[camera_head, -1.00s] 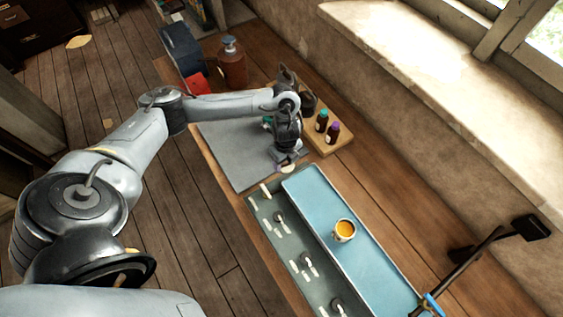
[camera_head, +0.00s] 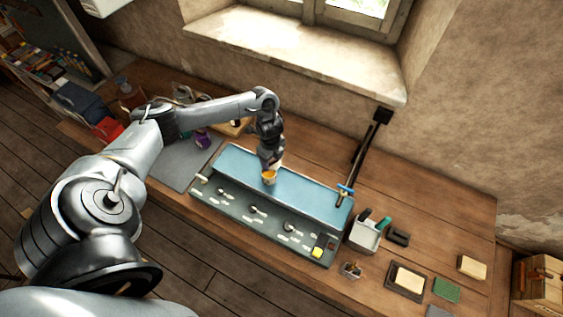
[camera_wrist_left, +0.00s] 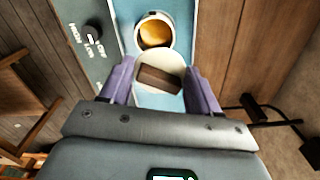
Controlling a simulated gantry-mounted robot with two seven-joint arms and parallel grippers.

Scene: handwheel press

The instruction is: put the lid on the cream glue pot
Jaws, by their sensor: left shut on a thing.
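The cream glue pot (camera_head: 269,180) stands on the blue tray (camera_head: 233,161), open at the top with amber glue showing. It also shows in the left wrist view (camera_wrist_left: 155,33). My left gripper (camera_head: 271,162) is over the pot's back side in the head view. In the left wrist view its purple fingers (camera_wrist_left: 160,84) are shut on the lid, a pale disc (camera_wrist_left: 172,62) with a brown bar across it. The lid appears just beside the pot's mouth and does not cover it; the gap in height is unclear. My right gripper is out of view.
A green-grey panel (camera_head: 240,206) with small knobs runs along the tray's front. A dark bar with a blue clamp (camera_head: 345,190) stands at the tray's right end. A white holder (camera_head: 364,236) and several small blocks lie further right. The tray's right half is clear.

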